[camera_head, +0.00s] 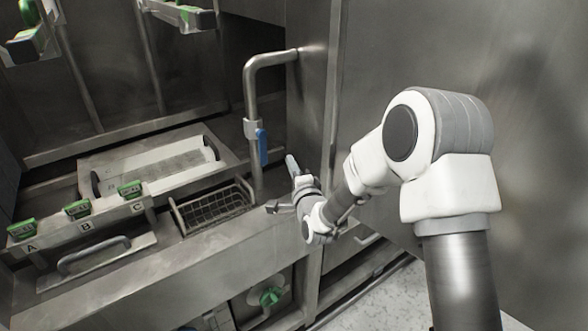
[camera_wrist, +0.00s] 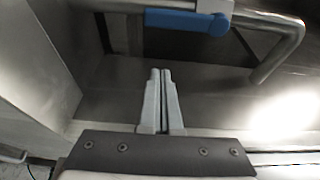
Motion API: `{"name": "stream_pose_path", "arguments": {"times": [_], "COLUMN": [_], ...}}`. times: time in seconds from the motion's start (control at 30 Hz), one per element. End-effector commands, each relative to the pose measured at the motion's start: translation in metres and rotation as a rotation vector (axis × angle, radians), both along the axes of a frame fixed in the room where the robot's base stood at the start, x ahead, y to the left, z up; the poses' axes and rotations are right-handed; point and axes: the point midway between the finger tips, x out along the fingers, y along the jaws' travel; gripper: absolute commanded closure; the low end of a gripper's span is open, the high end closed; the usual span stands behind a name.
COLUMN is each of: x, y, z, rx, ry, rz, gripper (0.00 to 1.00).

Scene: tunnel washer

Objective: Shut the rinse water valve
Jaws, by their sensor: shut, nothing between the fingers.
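The rinse water valve sits on a bent metal pipe (camera_head: 251,100) that rises from the machine's ledge. Its blue lever (camera_head: 262,147) hangs down, roughly in line with the upright part of the pipe. In the wrist view the blue lever (camera_wrist: 185,20) lies across the top, beyond my fingertips. My gripper (camera_head: 291,160) is to the right of the pipe and slightly below the lever, apart from it. In the wrist view its two fingers (camera_wrist: 160,75) are together and empty.
A wire basket (camera_head: 215,210) sits in the ledge left of the pipe. Green-topped units (camera_head: 78,209) labelled A, B and C stand farther left. A metal panel (camera_head: 370,70) rises behind my arm. A green knob (camera_head: 270,297) is below the ledge.

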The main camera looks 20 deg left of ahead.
Motion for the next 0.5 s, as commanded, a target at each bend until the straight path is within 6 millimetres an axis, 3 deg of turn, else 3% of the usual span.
{"name": "stream_pose_path", "arguments": {"times": [0.3,0.5], "x": [0.044,0.019], "y": [0.026,0.045], "z": [0.001,0.001], "rx": [-0.001,-0.001], "ry": [-0.001,0.002], "rz": [0.0,0.002], "gripper": [1.0,1.0]}}
